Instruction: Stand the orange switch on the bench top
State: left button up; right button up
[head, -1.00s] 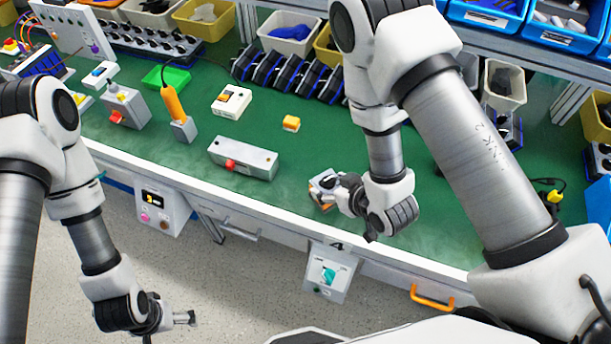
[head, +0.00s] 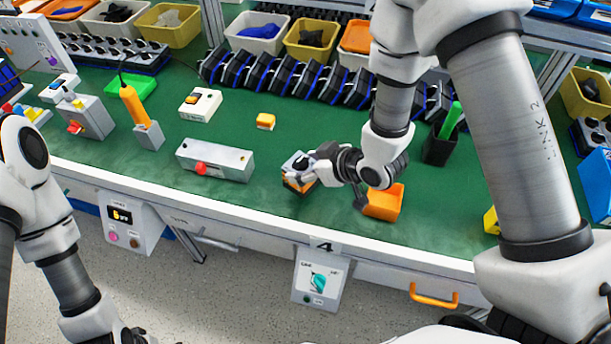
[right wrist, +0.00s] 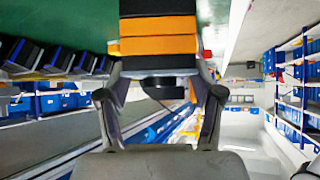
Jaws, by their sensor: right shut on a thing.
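The orange switch (head: 298,180) is a small block with orange and black bands and a pale face with a dark knob. My right gripper (head: 312,173) is shut on it, near the bench's front edge. I cannot tell whether the switch touches the green bench top (head: 250,200). In the right wrist view the switch (right wrist: 158,46) fills the gap between the fingers of the right gripper (right wrist: 160,72), its bands running crosswise. My left gripper (head: 130,337) is low at the bottom edge of the head view, mostly cut off.
A grey box with a red button (head: 215,160) lies left of the switch. A panel marked 4 (head: 320,277) hangs on the bench front.

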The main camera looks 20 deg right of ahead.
aim_at(306, 170)
jog(key=shift+w+d+f, duration=0.2)
jog(key=shift+w, duration=0.3)
jog(key=shift+w+d+f, duration=0.15)
jog(key=shift+w+d, duration=0.05)
jog(key=shift+w, duration=0.25)
notch_tip(306, 170, down, 2)
jog(key=shift+s+a+f+p, duration=0.15)
jog(key=shift+f+p, duration=0.1)
jog(key=shift+p, duration=0.15)
jog(key=shift+f, duration=0.4)
jog(key=o, duration=1.2)
jog(key=shift+c, duration=0.2)
